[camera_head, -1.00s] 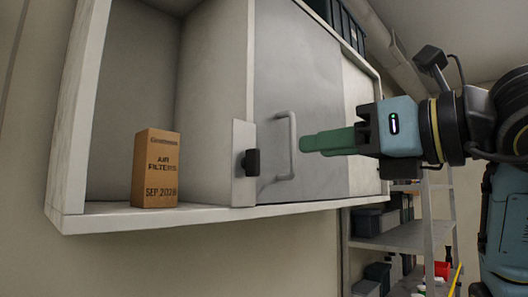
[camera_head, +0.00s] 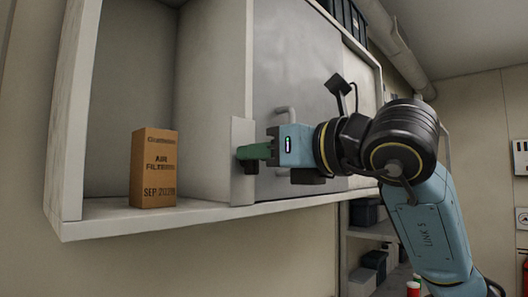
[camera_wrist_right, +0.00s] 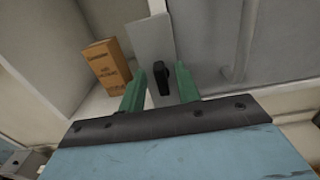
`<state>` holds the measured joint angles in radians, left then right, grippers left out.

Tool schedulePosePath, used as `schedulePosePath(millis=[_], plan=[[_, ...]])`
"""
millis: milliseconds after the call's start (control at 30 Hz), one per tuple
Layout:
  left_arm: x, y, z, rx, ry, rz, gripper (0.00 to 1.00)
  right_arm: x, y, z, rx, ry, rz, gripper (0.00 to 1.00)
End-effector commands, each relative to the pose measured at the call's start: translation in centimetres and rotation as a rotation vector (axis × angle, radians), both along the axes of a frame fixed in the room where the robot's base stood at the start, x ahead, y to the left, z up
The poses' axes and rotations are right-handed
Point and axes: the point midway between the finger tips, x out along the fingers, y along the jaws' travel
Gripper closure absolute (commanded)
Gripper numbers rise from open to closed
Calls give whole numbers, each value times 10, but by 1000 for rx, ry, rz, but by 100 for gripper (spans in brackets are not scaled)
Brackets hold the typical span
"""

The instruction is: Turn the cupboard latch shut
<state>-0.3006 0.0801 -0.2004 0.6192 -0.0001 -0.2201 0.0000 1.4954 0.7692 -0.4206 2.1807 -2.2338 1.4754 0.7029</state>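The cupboard latch is a small black knob on a pale upright plate, between the open bay and the grey door. In the right wrist view the latch (camera_wrist_right: 161,76) lies between the two green fingers, with a gap visible on each side. In the head view the latch (camera_head: 250,168) is mostly hidden behind the fingers. My right gripper (camera_head: 243,153) is open at the plate (camera_head: 241,135); contact with the latch cannot be told. The grey door (camera_head: 298,75) with its bar handle (camera_head: 285,112) stands closed beside the plate. My left gripper is not in view.
A brown air filter box (camera_head: 153,168) stands in the open left bay of the cupboard (camera_head: 190,215). Shelves with dark bins (camera_head: 370,262) stand below right. A pipe (camera_head: 395,45) runs along the upper wall. The space below the cupboard's left part is clear.

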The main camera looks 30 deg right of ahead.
Motion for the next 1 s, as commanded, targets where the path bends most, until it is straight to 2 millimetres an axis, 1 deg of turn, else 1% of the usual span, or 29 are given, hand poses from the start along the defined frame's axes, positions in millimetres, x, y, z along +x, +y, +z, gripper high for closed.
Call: schedulePosePath(millis=[33,200,233,467,667,867,1000], plan=[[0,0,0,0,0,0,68,0,0,0,0,0,0,75],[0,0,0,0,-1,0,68,0,0,0,0,0,0,97],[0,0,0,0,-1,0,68,0,0,0,0,0,0,100],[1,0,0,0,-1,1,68,-1,0,0,-6,-2,-1,100],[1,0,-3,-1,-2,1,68,-1,0,0,-55,-20,-1,100],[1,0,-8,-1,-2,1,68,-1,1,0,-175,-61,-1,100],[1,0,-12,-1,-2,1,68,-2,3,-1,-291,-102,-2,100]])
